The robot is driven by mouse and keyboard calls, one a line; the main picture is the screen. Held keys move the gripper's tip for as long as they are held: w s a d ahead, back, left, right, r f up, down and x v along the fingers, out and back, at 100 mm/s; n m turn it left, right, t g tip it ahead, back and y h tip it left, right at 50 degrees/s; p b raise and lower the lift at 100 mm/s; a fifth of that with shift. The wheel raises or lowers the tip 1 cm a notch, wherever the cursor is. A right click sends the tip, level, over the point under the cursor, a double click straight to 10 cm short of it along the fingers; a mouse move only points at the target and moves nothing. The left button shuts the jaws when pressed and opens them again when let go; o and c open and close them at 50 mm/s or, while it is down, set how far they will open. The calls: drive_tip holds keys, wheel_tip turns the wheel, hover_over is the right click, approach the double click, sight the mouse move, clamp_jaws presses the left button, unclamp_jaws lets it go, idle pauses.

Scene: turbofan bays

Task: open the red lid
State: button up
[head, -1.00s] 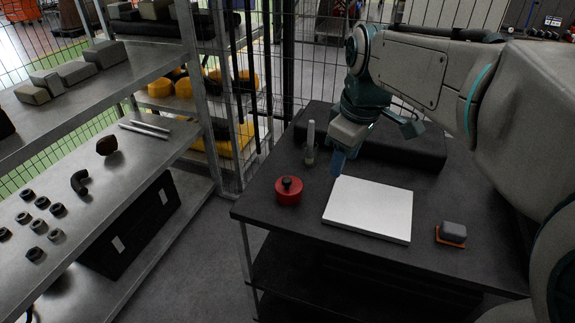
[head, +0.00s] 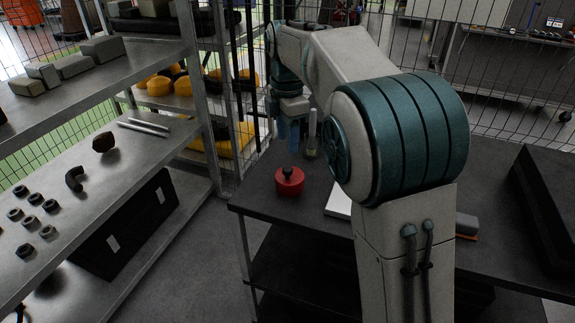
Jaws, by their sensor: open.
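The red lid (head: 290,181) is round with a black knob on top. It sits on the dark table near its left front corner, and I cannot tell what is under it. My gripper (head: 289,134) is above and behind the lid in the head view, with its blue fingers pointing down. It is open and empty, apart from the knob.
A clear upright cylinder (head: 312,135) stands just behind and right of the lid. A white board (head: 339,203) is mostly hidden by my arm. A grey block (head: 467,224) shows at right. Metal shelves (head: 95,185) with dark rings stand at left.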

sight(287, 168)
wheel_tip(287, 168, down, 8)
drive_tip(key=shift+f, duration=0.15)
idle(0.3)
clamp_jaws()
